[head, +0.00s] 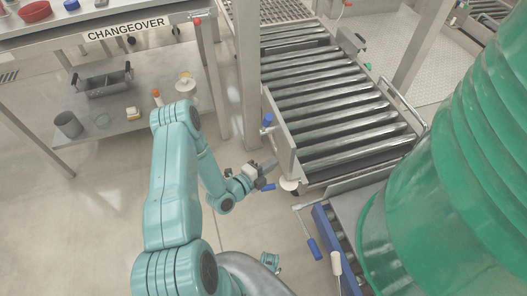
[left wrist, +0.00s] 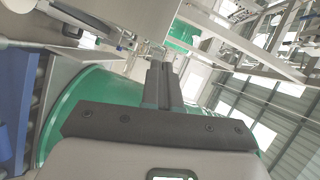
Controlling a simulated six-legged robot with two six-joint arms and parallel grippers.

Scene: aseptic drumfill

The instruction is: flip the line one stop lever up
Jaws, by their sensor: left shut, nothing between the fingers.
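My left gripper (head: 268,167) is in the middle of the head view, beside the near left corner of the roller conveyor. Its fingers are shut and empty; they also show together in the left wrist view (left wrist: 163,84). A small lever with a blue grip (head: 267,187) sits just below the fingers, pointing left, next to a pale round disc (head: 289,184). I cannot tell whether the fingers touch it. No label shows which one is the line one stop lever.
The roller conveyor (head: 335,108) runs away behind the levers, with a blue knob (head: 268,120) on its left post. A large green drum (head: 450,180) fills the right side. A white-handled lever (head: 337,263) stands near it. The changeover bench (head: 125,28) is upper left.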

